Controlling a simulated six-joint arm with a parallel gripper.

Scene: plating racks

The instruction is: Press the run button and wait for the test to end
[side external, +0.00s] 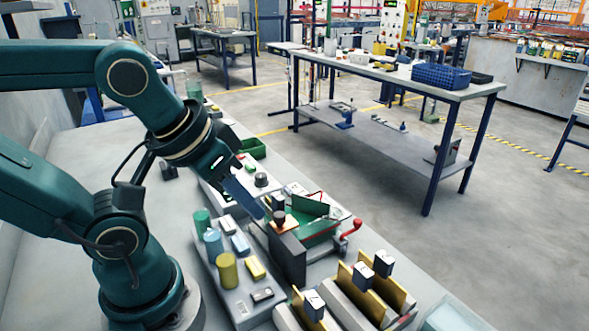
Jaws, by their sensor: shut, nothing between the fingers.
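My gripper (260,213) points down and right from the end of my arm, with its blue-grey fingers shut and empty. Its tips are close to a dark upright block (288,256) topped by a brown piece with a dark round knob (278,216). I cannot tell whether they touch. Behind the gripper is a light-coloured box (218,196) with small lit marks and a dark round knob (261,180). A fixture with green boards (307,228) and a red handle (350,229) stands right of the gripper. I cannot single out the run button or read a test result.
Green, blue and yellow cylinders (227,270) and small blocks (255,268) stand on a tray left of the dark block. Racks with upright yellow plates (368,293) are in front. A green bin (251,148) lies behind. A separate workbench (400,75) stands across the aisle.

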